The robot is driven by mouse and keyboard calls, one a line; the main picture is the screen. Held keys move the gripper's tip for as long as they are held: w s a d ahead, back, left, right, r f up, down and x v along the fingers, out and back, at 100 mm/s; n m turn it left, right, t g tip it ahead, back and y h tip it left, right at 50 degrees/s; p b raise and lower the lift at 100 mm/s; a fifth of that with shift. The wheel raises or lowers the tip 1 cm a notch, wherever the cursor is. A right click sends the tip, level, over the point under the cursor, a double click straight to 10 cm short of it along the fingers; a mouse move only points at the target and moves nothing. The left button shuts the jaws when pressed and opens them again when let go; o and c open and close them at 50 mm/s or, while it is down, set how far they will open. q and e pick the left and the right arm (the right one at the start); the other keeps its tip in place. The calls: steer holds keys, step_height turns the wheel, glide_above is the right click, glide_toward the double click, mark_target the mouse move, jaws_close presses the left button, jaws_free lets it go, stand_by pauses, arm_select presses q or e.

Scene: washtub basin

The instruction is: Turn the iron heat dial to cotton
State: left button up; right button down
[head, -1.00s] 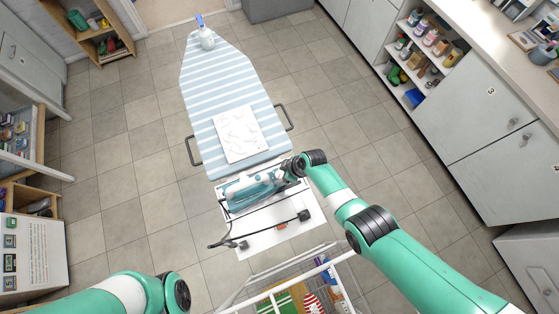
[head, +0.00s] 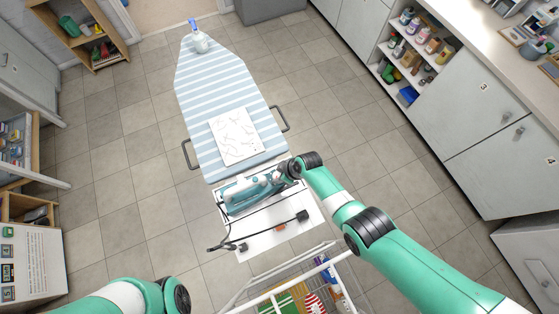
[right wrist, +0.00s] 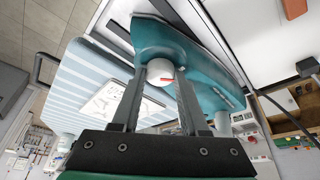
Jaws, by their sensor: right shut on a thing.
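The teal and white iron (head: 243,191) lies on the white rest at the near end of the ironing board. Its heat dial (right wrist: 163,74), a round white knob with a red mark, shows in the right wrist view on the iron's teal body (right wrist: 195,50). My right gripper (right wrist: 162,72) is shut on the dial, one finger on each side of it. In the head view my right gripper (head: 279,178) is at the iron's right end, and the dial is hidden there. The dial's setting labels are not readable. My left arm shows at the bottom left, its gripper out of view.
The striped ironing board (head: 205,88) holds a folded white patterned cloth (head: 236,136) and a spray bottle (head: 200,42). A black cord (head: 262,234) lies across the white rest (head: 290,222). A wire basket (head: 290,290) stands in front. Floor is clear on both sides.

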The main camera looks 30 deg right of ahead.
steer(key=shift+a+m+h+p, duration=0.1)
steer(key=shift+m+h+p, duration=0.2)
steer(key=shift+m, duration=0.8)
steer(key=m+h, duration=0.1)
steer(key=m, duration=0.1)
steer(key=shift+a+m+t, duration=0.1)
steer(key=shift+m+t, duration=0.2)
steer(key=shift+t, duration=0.1)
steer(key=m+h, duration=0.1)
steer(key=m, duration=0.1)
steer(key=m+h+b, duration=0.1)
steer(key=m, duration=0.2)
steer(key=shift+a, duration=0.2)
steer(key=shift+a+f+m+g+h, duration=0.15)
steer(key=shift+m+h, duration=0.3)
steer(key=shift+m, duration=0.8)
steer(key=shift+d+r+m+g+h, duration=0.15)
steer(key=shift+m+h, duration=0.3)
steer(key=shift+m, duration=0.8)
steer(key=shift+a, duration=0.1)
steer(key=shift+c, duration=2.2)
jaws_free()
